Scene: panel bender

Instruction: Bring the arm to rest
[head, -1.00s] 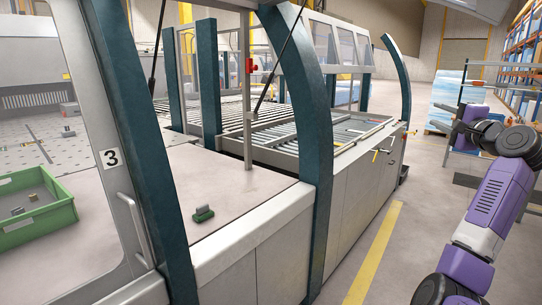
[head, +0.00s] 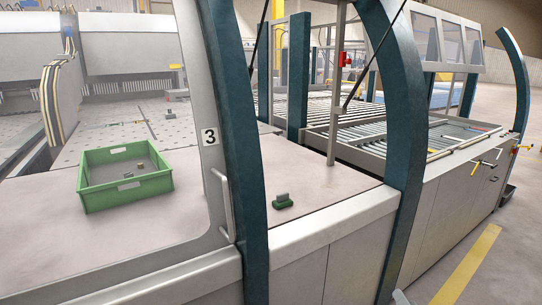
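My gripper is not in the head view now. Only a small pale piece shows low at the bottom edge, right of the dark teal post, and I cannot tell what it is. A green crate (head: 125,193) sits on the pale table at the left with a few small parts inside. A small grey and green part (head: 282,202) lies on the table right of the door frame, apart from the crate.
The pale table (head: 310,175) belongs to the machine. Curved teal posts (head: 405,150) and a grey door frame marked 3 (head: 218,165) stand along its front. A roller bed (head: 365,142) lies behind. The floor (head: 510,270) at the lower right is clear, with a yellow line (head: 465,268).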

